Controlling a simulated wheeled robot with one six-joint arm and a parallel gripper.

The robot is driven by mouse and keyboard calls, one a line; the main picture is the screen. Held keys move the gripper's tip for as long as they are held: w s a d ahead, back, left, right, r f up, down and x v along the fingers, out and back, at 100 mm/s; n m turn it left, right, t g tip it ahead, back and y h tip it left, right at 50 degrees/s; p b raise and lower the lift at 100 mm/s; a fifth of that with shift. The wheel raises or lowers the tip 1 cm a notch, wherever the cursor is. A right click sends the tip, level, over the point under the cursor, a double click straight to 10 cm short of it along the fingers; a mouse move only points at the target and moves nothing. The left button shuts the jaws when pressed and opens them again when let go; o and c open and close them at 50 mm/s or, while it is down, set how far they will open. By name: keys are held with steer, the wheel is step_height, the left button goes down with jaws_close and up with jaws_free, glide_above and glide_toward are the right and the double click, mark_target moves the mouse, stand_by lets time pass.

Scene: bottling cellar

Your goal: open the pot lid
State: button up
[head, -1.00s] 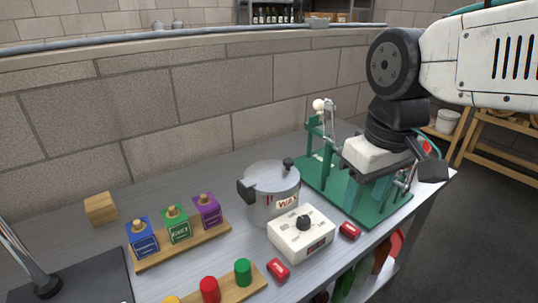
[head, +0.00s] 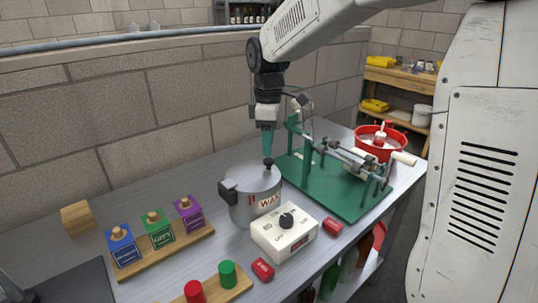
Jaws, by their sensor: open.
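The wax pot (head: 254,207) is a grey metal pot marked "WAX", standing on the metal bench. Its flat grey lid (head: 248,178) sits on top, with a dark side handle at the left. A black knob (head: 268,162) rises at the lid's far right edge. My gripper (head: 267,150) points down just above the knob, with its fingertips close to it. I cannot tell whether they touch the knob. The gripper is open, seen narrow from this side.
A white control box (head: 285,234) with a black dial stands in front of the pot. A green bottling fixture (head: 335,185) is close on the right, with a red bucket (head: 382,143) behind. Blue, green and purple blocks (head: 158,233) stand on a wooden rack at left. Red pieces (head: 263,270) lie in front.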

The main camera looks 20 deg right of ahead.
mark_target(268, 159)
steer(key=shift+f, duration=2.3)
jaws_close()
steer(key=shift+r, duration=0.15)
